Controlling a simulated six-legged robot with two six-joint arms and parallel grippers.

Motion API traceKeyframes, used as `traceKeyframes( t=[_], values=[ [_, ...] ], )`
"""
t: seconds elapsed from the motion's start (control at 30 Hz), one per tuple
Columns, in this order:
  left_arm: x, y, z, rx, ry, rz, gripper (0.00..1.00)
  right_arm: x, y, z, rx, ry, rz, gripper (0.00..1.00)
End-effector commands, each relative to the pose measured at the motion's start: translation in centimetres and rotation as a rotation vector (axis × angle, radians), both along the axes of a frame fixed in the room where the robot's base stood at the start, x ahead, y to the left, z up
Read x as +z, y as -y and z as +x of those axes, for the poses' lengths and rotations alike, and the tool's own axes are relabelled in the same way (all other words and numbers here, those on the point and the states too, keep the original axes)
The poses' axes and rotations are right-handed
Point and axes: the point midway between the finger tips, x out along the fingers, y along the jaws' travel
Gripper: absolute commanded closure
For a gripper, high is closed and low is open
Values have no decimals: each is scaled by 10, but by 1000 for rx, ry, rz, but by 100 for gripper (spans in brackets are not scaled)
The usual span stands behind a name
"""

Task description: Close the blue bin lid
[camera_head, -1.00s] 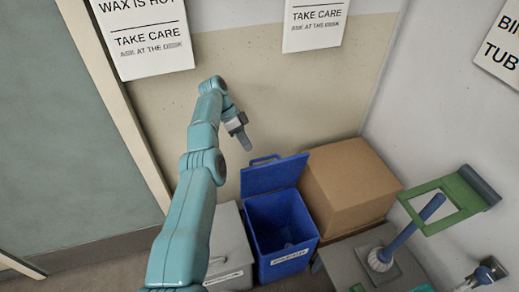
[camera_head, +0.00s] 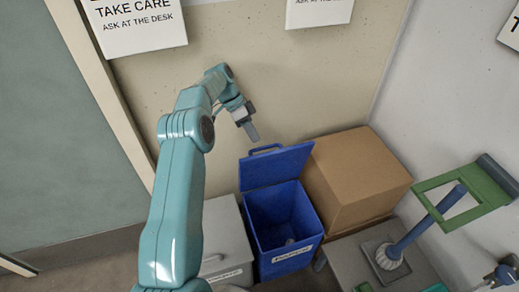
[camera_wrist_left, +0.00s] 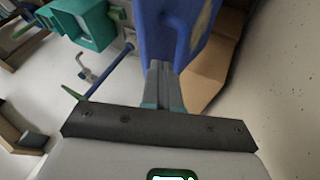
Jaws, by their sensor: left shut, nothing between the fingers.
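The blue bin (camera_head: 283,222) stands on the floor by the wall, with a white label on its front. Its blue lid (camera_head: 277,166) is open, tilted up at the back, with a handle (camera_head: 265,148) along its top edge. My left gripper (camera_head: 252,133) is shut and empty, just above and behind the lid's handle, apparently apart from it. In the left wrist view the shut fingers (camera_wrist_left: 161,75) point toward the blue lid (camera_wrist_left: 158,40). My right gripper is not in view.
A cardboard box (camera_head: 357,178) stands close to the right of the bin. A grey bin (camera_head: 225,245) stands to its left. A grey surface at right holds a blue-handled brush (camera_head: 413,237). A green frame (camera_head: 465,195) is near it. The wall is close behind.

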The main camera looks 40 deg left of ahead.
Motion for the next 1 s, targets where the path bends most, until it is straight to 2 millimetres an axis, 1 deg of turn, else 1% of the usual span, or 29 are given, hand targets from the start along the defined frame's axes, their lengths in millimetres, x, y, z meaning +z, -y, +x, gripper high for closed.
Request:
traceKeyframes(
  t=[0.03,0.1,0.2,0.33,0.77,1.0],
  values=[
    [-9,6,2,-2,-2,-3,100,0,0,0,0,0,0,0],
    [-19,12,3,-2,-3,-4,100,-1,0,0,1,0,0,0],
    [-30,18,6,-1,-3,-2,100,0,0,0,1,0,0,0],
    [-38,23,8,0,-1,-2,100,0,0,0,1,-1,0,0],
    [-41,24,8,0,-2,0,100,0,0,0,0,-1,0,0],
    [-42,28,13,-1,6,14,100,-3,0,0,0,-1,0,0]
  ],
)
